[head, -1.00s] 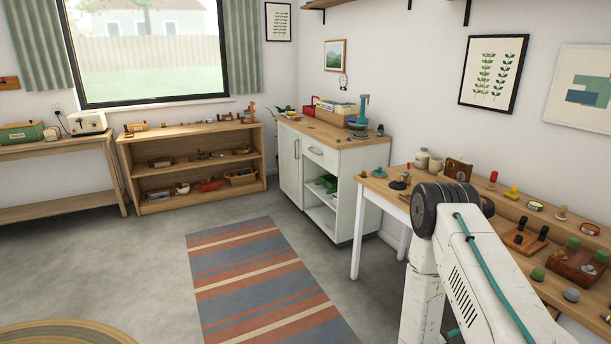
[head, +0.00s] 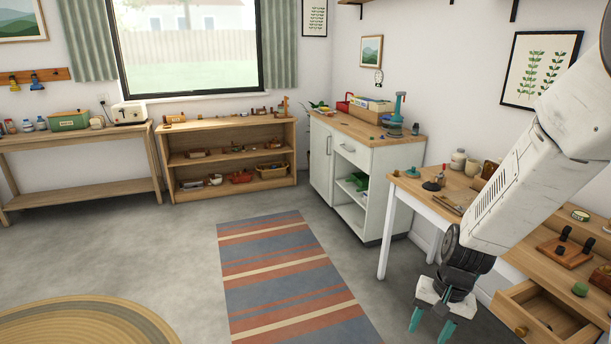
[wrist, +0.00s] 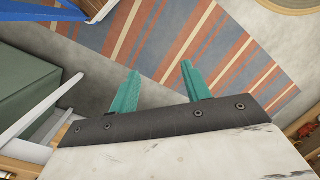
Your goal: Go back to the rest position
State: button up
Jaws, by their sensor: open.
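My gripper (head: 431,326) hangs low at the right of the head view, in front of the wooden table, with its teal fingers pointing down. In the wrist view the two teal fingers of my gripper (wrist: 160,84) stand apart with nothing between them. The grey floor and the striped rug show beyond the fingers.
A white cabinet (head: 372,195) stands behind. The striped rug (head: 280,270) and the grey floor (head: 120,245) to the left are clear.

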jog(key=s+r+n+t+h, duration=0.1)
jog(key=s+r+n, duration=0.1)
jog(key=s+r, duration=0.7)
jog(key=s+r+n+t+h, duration=0.1)
jog(key=s+r+n, duration=0.2)
jog(key=s+r, duration=0.7)
notch_tip(320, 180, up, 5)
jog(key=shift+r, duration=0.1)
